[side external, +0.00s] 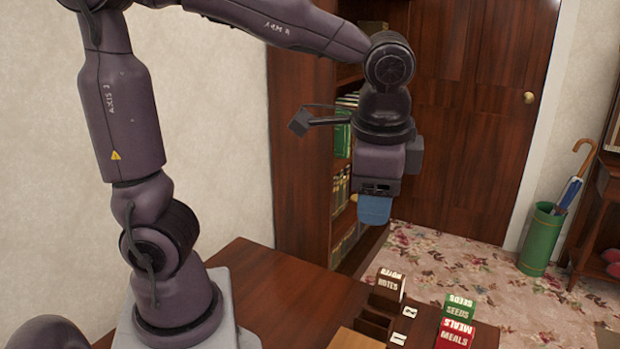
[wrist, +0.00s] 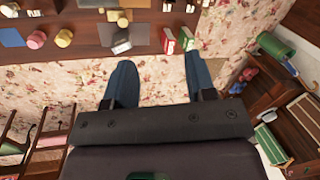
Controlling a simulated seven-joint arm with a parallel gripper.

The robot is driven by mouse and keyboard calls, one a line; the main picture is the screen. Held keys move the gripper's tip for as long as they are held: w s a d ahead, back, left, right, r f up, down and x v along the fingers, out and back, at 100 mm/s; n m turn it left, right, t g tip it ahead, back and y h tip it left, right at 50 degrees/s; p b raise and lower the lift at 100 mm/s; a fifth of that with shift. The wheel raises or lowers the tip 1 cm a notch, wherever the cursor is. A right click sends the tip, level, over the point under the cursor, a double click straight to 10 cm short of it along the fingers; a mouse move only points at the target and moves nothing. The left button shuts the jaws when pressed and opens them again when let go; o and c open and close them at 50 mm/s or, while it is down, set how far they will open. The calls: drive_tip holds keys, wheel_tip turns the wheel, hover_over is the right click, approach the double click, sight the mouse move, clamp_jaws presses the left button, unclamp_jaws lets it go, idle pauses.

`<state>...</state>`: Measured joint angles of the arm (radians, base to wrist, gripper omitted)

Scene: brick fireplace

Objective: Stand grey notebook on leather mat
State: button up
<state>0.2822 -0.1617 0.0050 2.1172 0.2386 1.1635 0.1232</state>
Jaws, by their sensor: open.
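My gripper (wrist: 160,82) is open and empty, its blue fingers wide apart in the wrist view. In the side view its blue fingertips (side external: 374,210) point down, high above the floor and beyond the table. A small grey item (wrist: 121,46) lies near the table edge in the wrist view; it may be the grey notebook, but it is too small to be sure. A flat blue-grey patch (wrist: 11,37) lies at the far left.
The brown table (side external: 275,290) holds a NOTES box (side external: 389,284), green SEEDS box (side external: 458,308) and red MEALS box (side external: 454,334). Pink (wrist: 36,40) and yellow (wrist: 63,38) cylinders stand at left in the wrist view. A bookcase (side external: 300,150) rises behind the table.

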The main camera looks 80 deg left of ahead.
drive_tip(key=s+a+r+n+t+h, duration=0.1)
drive_tip(key=s+a+n+t+h, duration=0.1)
drive_tip(key=s+a+n+t, duration=0.2)
drive_tip(key=shift+s+r+n+t, duration=0.25)
drive_tip(key=shift+s+n, duration=0.55)
drive_tip(key=shift+s, duration=1)
